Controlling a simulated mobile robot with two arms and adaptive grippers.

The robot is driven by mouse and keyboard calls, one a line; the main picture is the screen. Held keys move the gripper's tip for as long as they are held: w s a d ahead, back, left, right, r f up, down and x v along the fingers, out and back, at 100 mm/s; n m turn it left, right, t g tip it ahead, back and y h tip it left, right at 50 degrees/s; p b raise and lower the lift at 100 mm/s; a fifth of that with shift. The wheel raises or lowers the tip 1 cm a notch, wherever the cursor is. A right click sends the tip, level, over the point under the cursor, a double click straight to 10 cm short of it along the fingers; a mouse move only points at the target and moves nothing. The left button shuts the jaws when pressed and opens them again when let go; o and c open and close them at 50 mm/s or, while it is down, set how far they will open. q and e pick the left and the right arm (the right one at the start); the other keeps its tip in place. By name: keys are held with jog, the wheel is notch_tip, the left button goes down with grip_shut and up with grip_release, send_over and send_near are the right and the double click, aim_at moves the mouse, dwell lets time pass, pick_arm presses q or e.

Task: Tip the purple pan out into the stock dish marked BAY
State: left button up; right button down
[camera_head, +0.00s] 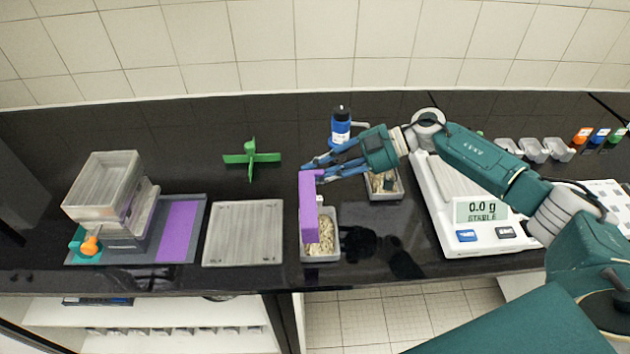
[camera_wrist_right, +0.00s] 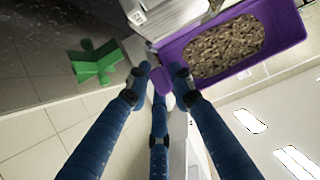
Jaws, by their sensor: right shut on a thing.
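The purple pan (camera_head: 309,208) is held by its tab in my right gripper (camera_head: 312,172), whose blue fingers are shut on it. The pan is tilted steeply on edge over the front clear dish (camera_head: 320,255), which has pale grains in it. In the right wrist view, the pan (camera_wrist_right: 279,13) has brown grains lying inside, and my right gripper (camera_wrist_right: 161,80) closes on its purple tab. A second clear dish (camera_head: 385,196) with grains stands behind, below the right forearm. I cannot read a BAY mark on either dish. My left gripper is out of view.
A balance (camera_head: 480,210) reading 0.0 g stands to the right. A blue-labelled bottle (camera_head: 341,128) and a green cross-shaped piece (camera_head: 251,158) stand behind. The counter's front edge is close to the front dish.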

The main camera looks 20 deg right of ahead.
jog(key=shift+s+d+f+t+y+b, duration=0.2)
jog(key=shift+y+b, duration=0.45)
jog(key=shift+b, duration=0.55)
jog(key=shift+d+f+t+y+b, duration=0.1)
jog(key=shift+d+f+y+b, duration=0.15)
jog(key=shift+y+b, duration=0.7)
jog(key=shift+d+r+b, duration=0.2)
jog(key=shift+r+b, duration=0.1)
jog(key=shift+b, duration=0.65)
